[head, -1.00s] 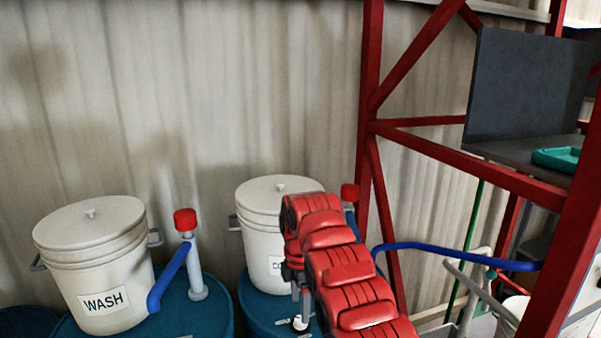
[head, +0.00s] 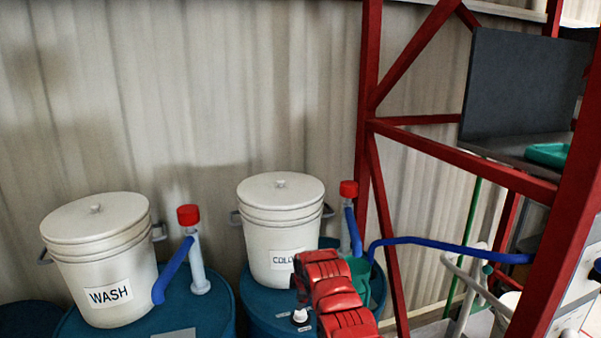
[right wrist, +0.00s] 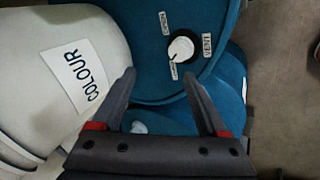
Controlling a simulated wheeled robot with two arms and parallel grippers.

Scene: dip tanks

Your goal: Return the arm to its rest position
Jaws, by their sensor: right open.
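My red right arm (head: 338,295) rises from the bottom of the head view in front of the COLOUR bucket (head: 275,240). Its gripper is hidden there by the arm. In the right wrist view the gripper (right wrist: 158,77) is open, with nothing between its fingers. It points over the blue drum (right wrist: 160,50), near the drum's white VENT knob (right wrist: 181,49). The white COLOUR bucket also shows at the left of the wrist view (right wrist: 50,50). My left gripper is not in view.
A lidded white WASH bucket (head: 105,265) stands on another blue drum (head: 205,305). Red-capped pipes (head: 195,255) stand beside the buckets. A green container (head: 360,275) is partly behind my arm. A red frame (head: 465,160) and a blue hose (head: 450,246) are at right.

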